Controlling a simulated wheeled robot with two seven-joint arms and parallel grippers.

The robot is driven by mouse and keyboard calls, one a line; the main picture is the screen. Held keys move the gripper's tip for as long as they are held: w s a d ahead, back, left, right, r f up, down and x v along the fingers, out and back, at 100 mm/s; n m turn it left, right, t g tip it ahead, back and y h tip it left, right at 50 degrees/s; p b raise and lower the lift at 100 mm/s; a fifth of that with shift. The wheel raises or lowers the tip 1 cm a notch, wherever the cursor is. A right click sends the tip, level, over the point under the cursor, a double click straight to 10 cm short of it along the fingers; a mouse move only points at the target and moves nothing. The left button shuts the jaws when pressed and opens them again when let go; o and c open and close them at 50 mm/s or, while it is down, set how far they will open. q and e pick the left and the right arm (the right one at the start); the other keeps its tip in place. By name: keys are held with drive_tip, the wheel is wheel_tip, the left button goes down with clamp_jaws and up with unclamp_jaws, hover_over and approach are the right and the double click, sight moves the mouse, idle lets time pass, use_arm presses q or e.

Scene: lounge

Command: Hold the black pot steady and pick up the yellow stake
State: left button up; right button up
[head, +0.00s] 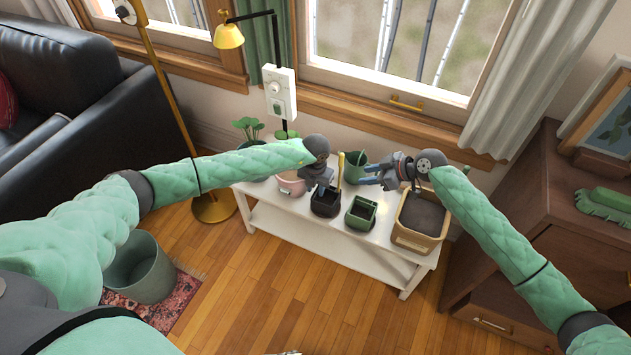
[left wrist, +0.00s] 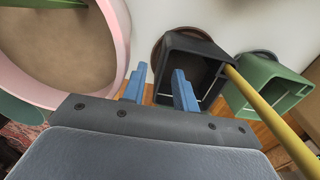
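The black pot (head: 325,203) stands on the white bench; its square opening also shows in the left wrist view (left wrist: 203,48). The yellow stake (head: 341,168) rises upright at the pot's right edge; in the left wrist view it slants (left wrist: 268,110) from the pot's right rim. My left gripper (left wrist: 158,78) is open just above the pot's left side, its right finger overlapping the opening; I cannot tell whether it touches. My right gripper (head: 362,174) is to the right of the stake, pointing left, with its blue fingers apart and nothing between them.
On the white bench (head: 290,226) are a pink pot (head: 290,183), a square green pot (head: 361,213), a round green pot (head: 354,162) and a tan planter (head: 415,240). A wooden cabinet (head: 570,240) stands at the right. The floor (head: 290,300) in front is clear.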

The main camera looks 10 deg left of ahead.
use_arm(q)
drive_tip(key=shift+f, duration=1)
clamp_jaws()
use_arm(e)
drive_tip(key=shift+o, duration=0.5)
drive_tip(key=shift+w, duration=0.1)
